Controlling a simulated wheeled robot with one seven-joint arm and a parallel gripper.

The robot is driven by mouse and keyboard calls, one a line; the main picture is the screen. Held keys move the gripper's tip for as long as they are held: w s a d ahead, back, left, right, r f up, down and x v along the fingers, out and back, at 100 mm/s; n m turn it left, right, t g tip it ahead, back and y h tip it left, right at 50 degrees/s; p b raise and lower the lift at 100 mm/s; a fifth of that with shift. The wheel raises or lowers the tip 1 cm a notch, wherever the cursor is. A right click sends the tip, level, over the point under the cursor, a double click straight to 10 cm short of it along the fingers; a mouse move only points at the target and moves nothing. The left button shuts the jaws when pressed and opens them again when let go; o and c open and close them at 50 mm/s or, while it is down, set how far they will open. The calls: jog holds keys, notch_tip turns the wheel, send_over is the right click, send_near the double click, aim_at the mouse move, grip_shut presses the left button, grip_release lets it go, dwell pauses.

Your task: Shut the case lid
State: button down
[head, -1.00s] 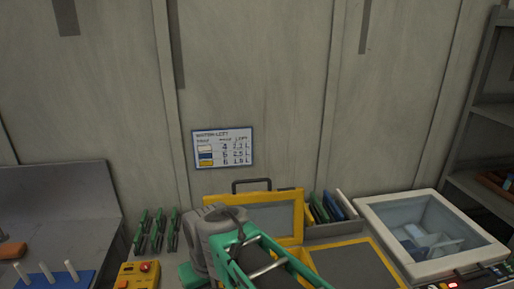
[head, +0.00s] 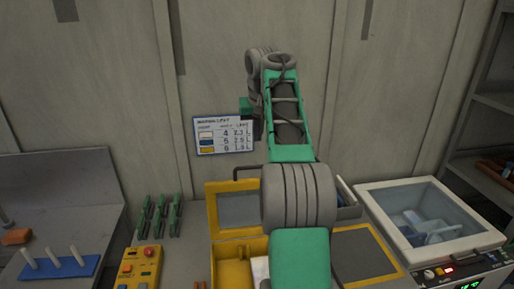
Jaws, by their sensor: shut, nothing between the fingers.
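The yellow case stands open on the bench in the head view. Its lid (head: 213,215), yellow-rimmed with a grey panel, stands upright at the back, with a dark handle behind its top edge. The yellow case body (head: 232,270) is in front, with something white inside. My arm crosses in front and hides the right part of lid and body. My wrist is raised high against the wall, above the lid. My gripper (head: 250,117) shows only partly beside the forearm, apart from the lid; its fingertips are hidden. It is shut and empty.
A yellow-edged grey mat (head: 365,256) lies right of the case. Farther right is a white box with a clear top (head: 432,218). A yellow control box (head: 138,267), green clips (head: 157,218) and a blue peg base (head: 60,267) are left. The wall is close behind.

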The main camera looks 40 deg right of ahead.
notch_tip(320, 180, down, 8)
jog(key=b, duration=0.5)
jog(key=shift+s+a+f, duration=0.15)
jog(key=shift+s+a, duration=0.1)
jog(key=shift+s, duration=0.2)
